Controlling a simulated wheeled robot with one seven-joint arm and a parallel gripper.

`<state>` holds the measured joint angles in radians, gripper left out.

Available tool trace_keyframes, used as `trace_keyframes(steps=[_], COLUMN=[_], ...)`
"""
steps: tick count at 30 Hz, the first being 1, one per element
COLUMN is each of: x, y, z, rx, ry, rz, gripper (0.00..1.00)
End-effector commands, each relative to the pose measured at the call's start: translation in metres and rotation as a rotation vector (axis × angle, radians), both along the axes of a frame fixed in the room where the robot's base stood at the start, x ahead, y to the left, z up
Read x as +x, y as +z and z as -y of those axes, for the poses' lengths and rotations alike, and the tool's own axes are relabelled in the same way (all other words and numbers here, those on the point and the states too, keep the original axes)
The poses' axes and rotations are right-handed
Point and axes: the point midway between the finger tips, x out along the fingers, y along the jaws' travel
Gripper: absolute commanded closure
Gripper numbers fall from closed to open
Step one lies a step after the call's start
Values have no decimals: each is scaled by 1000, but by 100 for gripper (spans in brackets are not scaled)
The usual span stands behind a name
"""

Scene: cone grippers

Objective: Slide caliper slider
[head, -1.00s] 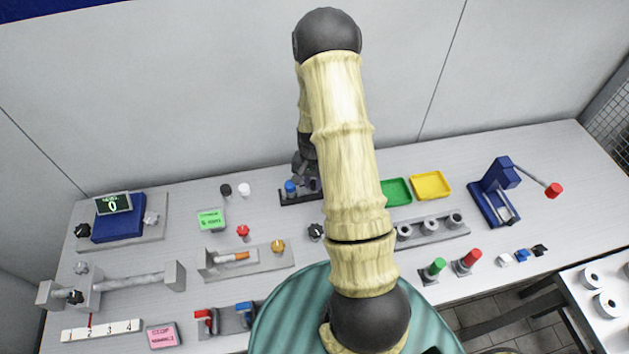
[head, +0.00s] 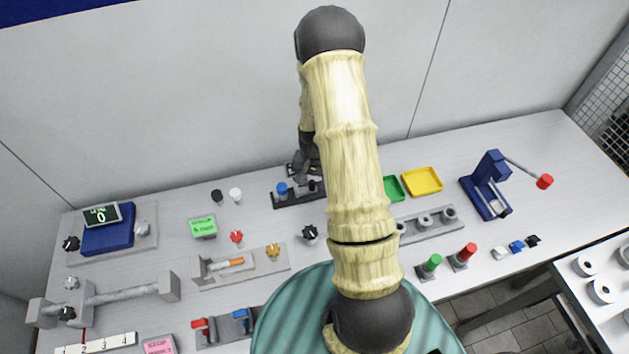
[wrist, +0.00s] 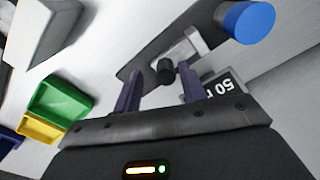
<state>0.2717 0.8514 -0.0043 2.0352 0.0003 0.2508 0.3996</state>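What looks like the caliper is a grey bar (head: 125,293) between two end blocks at the left of the bench in the head view. Its slider block (head: 88,294) sits toward the left end, with a black knob (head: 67,313) beside it. A white numbered scale (head: 105,342) with a red pointer lies in front. My gripper (wrist: 160,82) is open in the wrist view, its two dark fingers apart over a dark strip at the bench's back. A small black knob (wrist: 166,71) shows just beyond the fingers. In the head view my arm partly hides the gripper.
A blue knob (head: 281,188) stands on the dark strip (head: 284,201). Green (head: 393,187) and yellow (head: 423,181) trays are right of my arm. A blue lever press (head: 485,186) stands farther right. A cigarette-like rod fixture (head: 225,264) and a digital counter (head: 107,235) are at left.

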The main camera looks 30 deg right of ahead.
Motion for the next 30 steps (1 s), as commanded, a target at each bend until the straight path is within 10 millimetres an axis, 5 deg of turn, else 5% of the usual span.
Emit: trace_keyframes(steps=[13,30], x=[0,-1], y=[10,93], z=[-3,-4], rx=[3,3], ry=[3,5], rz=[-3,-2], gripper=[58,58])
